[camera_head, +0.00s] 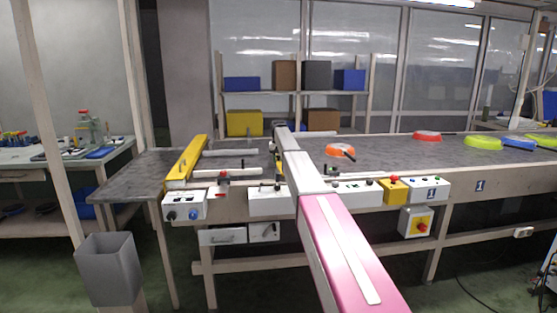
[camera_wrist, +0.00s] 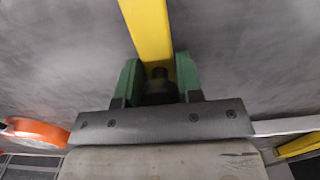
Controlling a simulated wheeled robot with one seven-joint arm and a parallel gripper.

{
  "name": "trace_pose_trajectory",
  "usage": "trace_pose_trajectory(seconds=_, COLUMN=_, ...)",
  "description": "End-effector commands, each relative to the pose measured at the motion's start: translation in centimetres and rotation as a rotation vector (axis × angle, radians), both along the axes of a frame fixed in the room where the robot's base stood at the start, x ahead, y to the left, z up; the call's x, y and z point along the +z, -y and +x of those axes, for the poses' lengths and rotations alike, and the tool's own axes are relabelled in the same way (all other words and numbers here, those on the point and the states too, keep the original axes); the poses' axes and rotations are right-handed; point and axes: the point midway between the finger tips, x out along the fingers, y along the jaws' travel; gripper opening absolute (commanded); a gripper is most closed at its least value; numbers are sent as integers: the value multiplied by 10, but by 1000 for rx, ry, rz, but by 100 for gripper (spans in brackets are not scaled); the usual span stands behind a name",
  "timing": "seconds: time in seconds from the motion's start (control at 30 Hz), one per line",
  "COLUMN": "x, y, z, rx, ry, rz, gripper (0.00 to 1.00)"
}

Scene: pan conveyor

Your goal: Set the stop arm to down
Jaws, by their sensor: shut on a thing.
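In the wrist view, a yellow bar (camera_wrist: 147,28), which looks like the stop arm, runs from the top edge down to my gripper (camera_wrist: 157,80). The two green fingers stand on either side of its end and of a dark round knob (camera_wrist: 158,86) there. My gripper is shut on this end of the arm. The grey belt surface lies behind the bar. In the head view my own arm reaches over the conveyor (camera_head: 380,152) and hides most of the gripper and the stop arm, so I cannot tell the stop arm's angle.
An orange pan (camera_head: 340,151) lies on the belt right of my arm, with a red-orange pan (camera_head: 426,135) and a green pan (camera_head: 482,143) farther right. A yellow guide bar (camera_head: 187,158) stands at the left. Control boxes (camera_head: 184,206) line the front edge.

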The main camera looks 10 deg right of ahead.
Motion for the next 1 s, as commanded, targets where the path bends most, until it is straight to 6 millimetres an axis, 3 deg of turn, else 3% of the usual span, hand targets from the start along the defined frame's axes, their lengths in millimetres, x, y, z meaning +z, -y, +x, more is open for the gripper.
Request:
trace_pose_trajectory(seconds=0.3, x=-5, y=0, z=-1, rx=0, ry=-8, rz=0, gripper=0)
trace_pose_trajectory(seconds=0.33, x=-5, y=0, z=-1, rx=0, ry=-8, rz=0, gripper=36)
trace_pose_trajectory(seconds=0.4, x=-5, y=0, z=-1, rx=0, ry=-8, rz=0, gripper=58)
trace_pose_trajectory(seconds=0.77, x=-1, y=0, z=0, rx=0, ry=-4, rz=0, gripper=58)
trace_pose_trajectory(seconds=1.0, x=22, y=0, z=0, rx=0, ry=-4, rz=0, gripper=58)
